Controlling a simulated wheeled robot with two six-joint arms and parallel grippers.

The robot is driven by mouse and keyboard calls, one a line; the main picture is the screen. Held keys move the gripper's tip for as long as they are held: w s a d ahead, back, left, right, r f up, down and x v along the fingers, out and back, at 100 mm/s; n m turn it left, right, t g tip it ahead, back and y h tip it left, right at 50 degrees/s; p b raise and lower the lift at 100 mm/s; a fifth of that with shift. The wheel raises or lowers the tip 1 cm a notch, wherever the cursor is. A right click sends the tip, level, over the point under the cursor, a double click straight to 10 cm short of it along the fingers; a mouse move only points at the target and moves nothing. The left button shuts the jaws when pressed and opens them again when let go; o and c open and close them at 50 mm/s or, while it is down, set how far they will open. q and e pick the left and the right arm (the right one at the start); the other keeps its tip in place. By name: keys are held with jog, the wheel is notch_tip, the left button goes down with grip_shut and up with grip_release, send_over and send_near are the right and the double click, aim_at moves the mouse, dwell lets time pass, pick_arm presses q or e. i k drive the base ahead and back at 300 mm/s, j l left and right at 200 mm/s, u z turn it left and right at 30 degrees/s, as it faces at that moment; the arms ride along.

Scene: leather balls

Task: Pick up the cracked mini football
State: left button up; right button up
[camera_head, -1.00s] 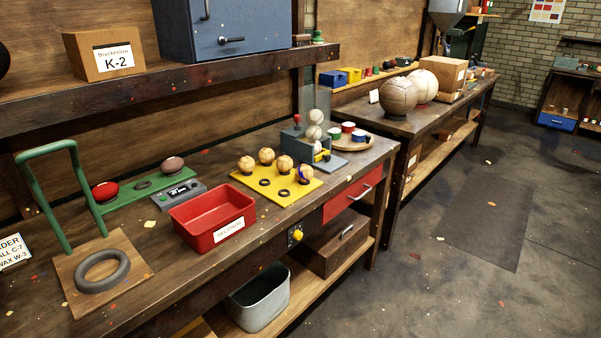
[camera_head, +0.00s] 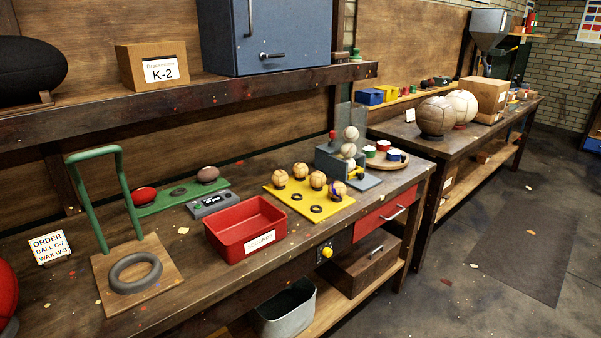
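Several small tan mini footballs stand on a yellow board (camera_head: 285,197) on the near workbench. The left one (camera_head: 279,178), the back one (camera_head: 300,170) and the middle one (camera_head: 318,180) look plain at this size. The front right one (camera_head: 338,188) shows a dark blue-purple mark; I cannot tell whether it is a crack. More pale balls (camera_head: 350,134) are stacked in a grey dispenser (camera_head: 334,163) just behind. Neither of my grippers is in view.
A red bin labelled "SECONDS" (camera_head: 232,245) stands left of the yellow board. A green rack (camera_head: 160,204) with oval balls, a green-handled stand (camera_head: 112,262) and an order card (camera_head: 49,247) are further left. A shelf (camera_head: 100,107) overhangs the back.

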aim_at(299, 170)
jog(key=i+l+u, duration=0.1)
jog(key=i+l, duration=0.15)
jog(key=i+l+u, duration=0.15)
jog(key=l, duration=0.25)
jog(key=i+l+u, duration=0.1)
jog(key=i+l, duration=0.2)
jog(key=i+l+u, duration=0.1)
jog(key=l, duration=0.35)
jog(key=i, duration=0.1)
